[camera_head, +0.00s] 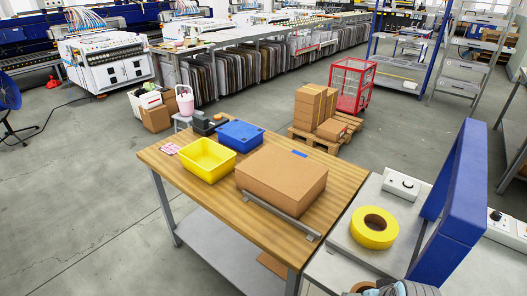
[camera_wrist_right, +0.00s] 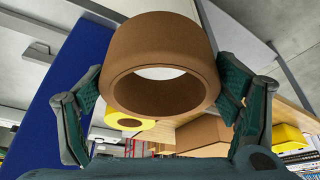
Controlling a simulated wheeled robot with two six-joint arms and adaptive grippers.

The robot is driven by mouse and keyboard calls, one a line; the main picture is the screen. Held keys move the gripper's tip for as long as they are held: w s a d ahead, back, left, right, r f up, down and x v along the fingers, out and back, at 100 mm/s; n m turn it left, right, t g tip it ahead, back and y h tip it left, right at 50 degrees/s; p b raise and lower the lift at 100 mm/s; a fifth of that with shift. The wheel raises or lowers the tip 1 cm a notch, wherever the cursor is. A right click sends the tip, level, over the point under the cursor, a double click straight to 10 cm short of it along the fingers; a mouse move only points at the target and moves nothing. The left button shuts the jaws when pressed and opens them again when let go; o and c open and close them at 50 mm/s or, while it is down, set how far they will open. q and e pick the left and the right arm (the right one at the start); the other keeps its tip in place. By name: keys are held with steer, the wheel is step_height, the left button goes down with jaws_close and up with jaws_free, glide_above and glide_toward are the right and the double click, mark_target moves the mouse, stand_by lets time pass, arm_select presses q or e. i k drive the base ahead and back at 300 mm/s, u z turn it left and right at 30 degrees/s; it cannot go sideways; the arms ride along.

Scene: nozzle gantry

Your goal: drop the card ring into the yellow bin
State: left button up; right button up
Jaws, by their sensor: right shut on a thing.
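The yellow bin (camera_head: 207,160) is an open-topped tray on the left part of the wooden table. The brown card ring (camera_wrist_right: 165,95) is held between the two fingers of my right gripper (camera_wrist_right: 160,92), one finger pressing on each side, with its hole facing the wrist camera. In the head view, part of the card ring (camera_head: 362,287) and my right gripper (camera_head: 400,289) show at the bottom edge, at the grey bench, well to the right of and nearer than the bin. Most of the gripper is cut off there. My left gripper is not in view.
A yellow tape roll (camera_head: 386,237) lies on the grey bench. A tall blue frame (camera_head: 455,210) rises at the right. Pink cards (camera_head: 170,149) lie left of the bin.

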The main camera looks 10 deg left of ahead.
mark_target(204, 166)
steer(key=u, duration=1.5)
steer(key=i, duration=1.65)
